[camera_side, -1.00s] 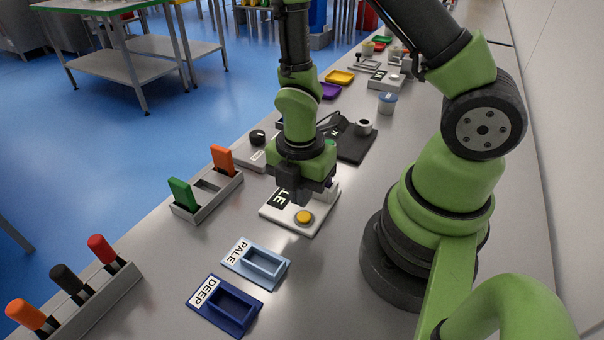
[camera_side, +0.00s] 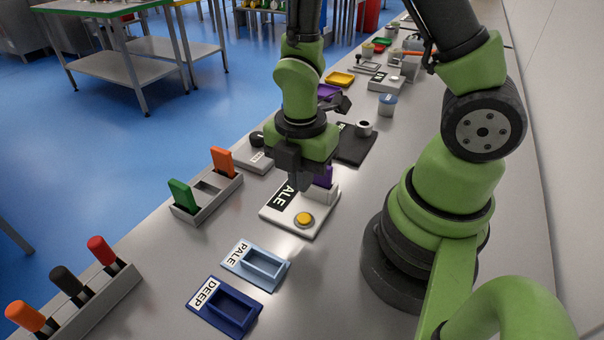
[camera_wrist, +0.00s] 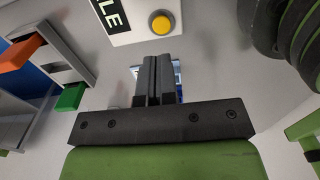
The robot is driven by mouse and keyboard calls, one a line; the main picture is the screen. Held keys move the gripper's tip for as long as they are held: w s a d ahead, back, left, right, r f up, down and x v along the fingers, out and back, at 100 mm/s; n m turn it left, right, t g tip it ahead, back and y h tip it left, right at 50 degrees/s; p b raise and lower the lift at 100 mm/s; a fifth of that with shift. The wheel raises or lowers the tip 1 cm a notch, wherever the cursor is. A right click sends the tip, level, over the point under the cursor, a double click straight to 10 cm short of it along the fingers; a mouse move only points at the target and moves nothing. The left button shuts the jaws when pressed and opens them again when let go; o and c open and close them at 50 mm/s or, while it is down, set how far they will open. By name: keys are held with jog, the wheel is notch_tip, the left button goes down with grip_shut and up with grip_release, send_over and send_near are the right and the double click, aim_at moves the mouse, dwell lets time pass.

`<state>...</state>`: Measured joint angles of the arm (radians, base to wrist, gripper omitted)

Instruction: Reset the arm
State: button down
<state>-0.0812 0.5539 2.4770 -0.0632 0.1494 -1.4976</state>
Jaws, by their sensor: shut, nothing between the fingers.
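My gripper (camera_side: 297,182) hangs above the white station with the black label and yellow button (camera_side: 304,219). Its two fingers are shut with nothing between them. A purple block (camera_side: 323,177) stands upright in the station's white holder, just right of the fingers and partly hidden by them. In the wrist view the shut fingers (camera_wrist: 158,62) point toward the bench. The yellow button (camera_wrist: 162,22) lies beyond their tips, and a blue tray (camera_wrist: 178,72) is partly hidden behind them.
The PALE tray (camera_side: 241,272) and the DEEP tray (camera_side: 211,315) lie empty in front. A grey rack (camera_side: 218,196) holds a green and an orange block. Another rack (camera_side: 104,303) with orange, black and red handles stands front left. A dark pad (camera_side: 352,150) and blue-lidded tub (camera_side: 387,105) lie behind.

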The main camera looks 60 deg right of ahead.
jog(key=s+r+m+t+y, duration=0.1)
jog(key=s+r+m+t, duration=0.1)
jog(key=r+m, duration=0.9)
jog(key=s+a+r+m+t+y, duration=0.1)
jog(key=s+r+m+t, duration=0.2)
jog(key=r+m, duration=0.8)
jog(key=shift+s+t, duration=0.3)
jog(key=shift+t, duration=0.9)
